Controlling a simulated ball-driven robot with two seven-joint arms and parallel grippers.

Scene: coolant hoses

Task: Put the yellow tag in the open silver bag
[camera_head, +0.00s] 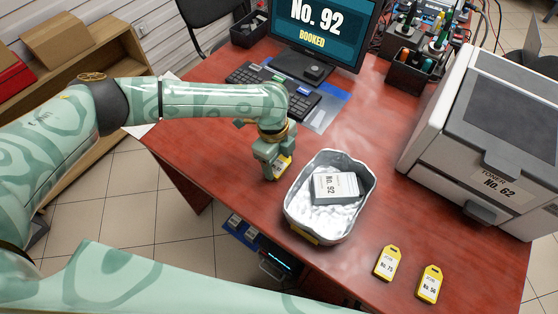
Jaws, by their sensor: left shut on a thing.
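My left gripper (277,171) is shut on a yellow tag (283,164), just above or at the table left of the silver bag. The tag is partly hidden by the fingers and its number is unreadable. The open silver bag (294,207) stands on the red-brown table. It holds white filler and a grey-white box (335,187) marked No. 92. A yellow patch shows low on the bag's front. Two more yellow tags lie at the front right, one marked No. 75 (387,263) and one apparently No. 56 (429,285). My right gripper is out of view.
A monitor (325,25) reading "No. 92 BOOKED" and a keyboard (272,92) are at the back. A large printer (490,130) labelled No. 62 stands at the right. A dark pen holder (408,72) is behind it. The table (225,150) is clear left of the bag.

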